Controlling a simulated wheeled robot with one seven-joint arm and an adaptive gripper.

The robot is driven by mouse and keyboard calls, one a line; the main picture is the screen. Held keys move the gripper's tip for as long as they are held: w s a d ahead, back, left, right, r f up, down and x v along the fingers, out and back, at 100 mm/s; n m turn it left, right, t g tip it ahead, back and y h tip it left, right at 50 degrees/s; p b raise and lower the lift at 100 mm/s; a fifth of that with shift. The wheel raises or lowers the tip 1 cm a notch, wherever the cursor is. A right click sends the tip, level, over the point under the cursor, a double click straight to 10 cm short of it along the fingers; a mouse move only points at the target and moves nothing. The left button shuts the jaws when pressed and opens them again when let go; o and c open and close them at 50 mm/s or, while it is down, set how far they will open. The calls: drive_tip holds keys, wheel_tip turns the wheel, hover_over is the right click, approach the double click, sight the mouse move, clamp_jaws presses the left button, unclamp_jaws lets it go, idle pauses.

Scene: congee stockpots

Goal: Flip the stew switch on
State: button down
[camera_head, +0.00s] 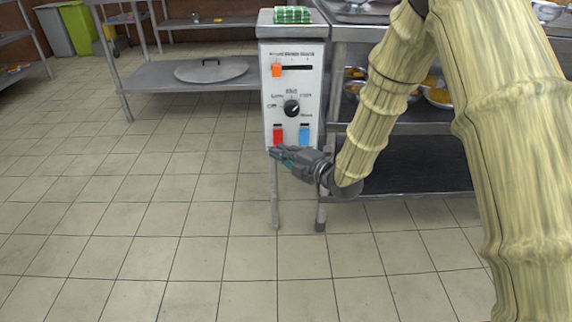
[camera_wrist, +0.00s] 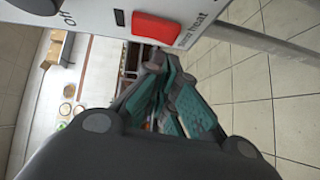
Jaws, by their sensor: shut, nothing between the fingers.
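A white control panel (camera_head: 272,93) on a metal stand carries a red switch (camera_head: 278,134) at lower left and a blue switch (camera_head: 304,134) beside it. Above them are a black round knob (camera_head: 292,108) and an orange slider handle (camera_head: 277,70). The labels are too small to tell which switch is for stew. My gripper (camera_head: 277,153) is shut and empty, just below the red switch. In the wrist view the red switch (camera_wrist: 158,27) is close beyond the fingertips (camera_wrist: 168,68), with a label ending in "heat" beside it. I cannot tell whether they touch.
A green patterned item (camera_head: 292,14) sits on top of the panel stand. A low metal shelf with a round lid (camera_head: 211,69) is to the left. A metal rack (camera_head: 400,127) with food bowls (camera_head: 437,97) stands to the right. The tiled floor (camera_head: 150,220) in front is clear.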

drive_tip(key=shift+w+f+b, duration=0.1)
drive_tip(key=shift+w+b, duration=0.2)
drive_tip(key=shift+w, duration=0.6)
drive_tip(key=s+d+f+p, duration=0.1)
drive_tip(key=s+d+p, duration=0.4)
drive_tip(key=s, duration=0.5)
drive_tip(key=shift+s+d+f, duration=0.25)
drive_tip(key=shift+d+f, duration=0.05)
drive_tip(key=shift+d, duration=0.7)
